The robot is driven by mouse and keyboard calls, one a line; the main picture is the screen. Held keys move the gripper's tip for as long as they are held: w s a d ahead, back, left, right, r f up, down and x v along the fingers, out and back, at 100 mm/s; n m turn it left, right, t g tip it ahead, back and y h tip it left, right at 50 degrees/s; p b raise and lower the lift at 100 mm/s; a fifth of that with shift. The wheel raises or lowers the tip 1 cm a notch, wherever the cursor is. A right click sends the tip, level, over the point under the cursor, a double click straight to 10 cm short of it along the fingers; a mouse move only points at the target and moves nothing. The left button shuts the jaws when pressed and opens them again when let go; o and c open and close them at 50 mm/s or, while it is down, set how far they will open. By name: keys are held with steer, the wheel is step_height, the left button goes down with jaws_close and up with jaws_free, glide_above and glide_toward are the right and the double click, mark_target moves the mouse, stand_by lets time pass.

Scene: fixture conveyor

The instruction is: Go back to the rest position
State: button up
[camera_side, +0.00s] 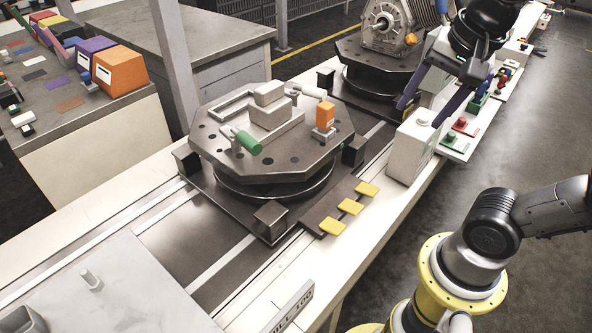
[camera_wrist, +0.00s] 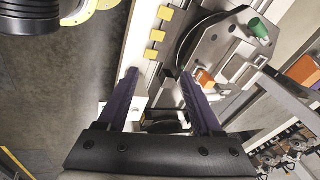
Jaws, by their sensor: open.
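My gripper (camera_side: 418,116) hangs over the right side of the conveyor, its two purple fingers spread apart with nothing between them. In the side view it is above or behind a white box (camera_side: 408,152) with a round top button; the exact gap is hard to tell. In the wrist view the open fingers (camera_wrist: 158,75) point toward the conveyor edge.
A second turntable (camera_side: 350,52) behind holds a grey motor-like casting (camera_side: 388,27). Three yellow pads (camera_side: 350,207) lie along the near conveyor edge. Orange and purple bins (camera_side: 120,70) sit on the left bench. Open floor lies right.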

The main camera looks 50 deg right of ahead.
step_height(320, 180, down, 6)
steer(key=s+a+n+t+y, duration=0.1)
steer(key=a+n+t, duration=0.1)
steer(key=n, duration=1.3)
steer(key=shift+s+f, duration=0.15)
steer(key=shift+f, duration=0.1)
